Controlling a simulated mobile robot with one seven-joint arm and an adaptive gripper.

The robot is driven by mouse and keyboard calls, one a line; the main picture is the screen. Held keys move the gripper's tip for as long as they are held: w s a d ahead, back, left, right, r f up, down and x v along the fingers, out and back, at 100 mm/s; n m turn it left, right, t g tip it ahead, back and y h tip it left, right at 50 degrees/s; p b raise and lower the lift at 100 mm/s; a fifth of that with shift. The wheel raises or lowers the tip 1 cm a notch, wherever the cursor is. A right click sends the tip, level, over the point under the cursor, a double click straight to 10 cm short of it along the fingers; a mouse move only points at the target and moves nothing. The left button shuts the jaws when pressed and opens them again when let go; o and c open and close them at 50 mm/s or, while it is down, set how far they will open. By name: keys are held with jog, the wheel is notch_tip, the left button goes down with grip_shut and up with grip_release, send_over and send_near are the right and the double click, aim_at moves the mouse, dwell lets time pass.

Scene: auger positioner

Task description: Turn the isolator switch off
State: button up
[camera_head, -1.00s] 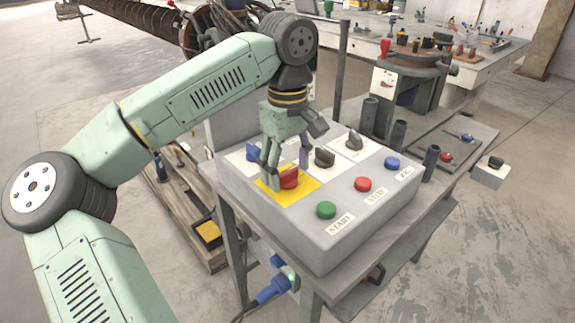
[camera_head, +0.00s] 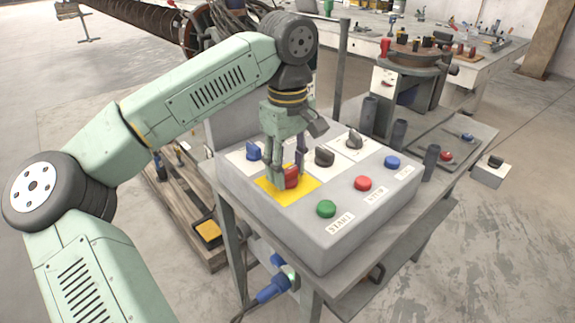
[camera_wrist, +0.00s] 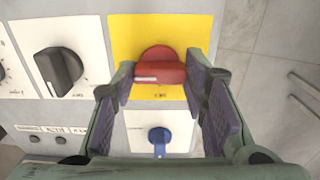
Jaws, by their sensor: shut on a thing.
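The isolator switch is a red rotary knob (camera_head: 291,177) on a yellow plate (camera_head: 268,184) on top of the grey control box (camera_head: 340,255). My gripper (camera_head: 288,182) points down over it, its fingers on either side of the knob. In the wrist view the red knob (camera_wrist: 160,72) lies crosswise between the fingertips of my gripper (camera_wrist: 160,80). A white mark shows near the knob's left end. The jaws are shut on the knob. The lettering on the plate is too small to read.
A blue knob (camera_head: 254,151) and black knobs (camera_head: 324,158) (camera_head: 354,139) stand close by on white plates. Green (camera_head: 326,209), red (camera_head: 363,184) and blue (camera_head: 392,163) buttons line the box's front right. Dark upright posts (camera_head: 399,134) stand behind.

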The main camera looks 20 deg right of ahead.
jog(key=shift+n, duration=0.3)
jog(key=n, duration=0.4)
jog(key=n+b, duration=0.1)
jog(key=n, duration=0.8)
jog(key=n+b, duration=0.1)
jog(key=n, duration=0.3)
jog(key=shift+n, duration=0.3)
dwell(0.5)
jog(key=o, duration=1.2)
jog(key=shift+c, duration=0.2)
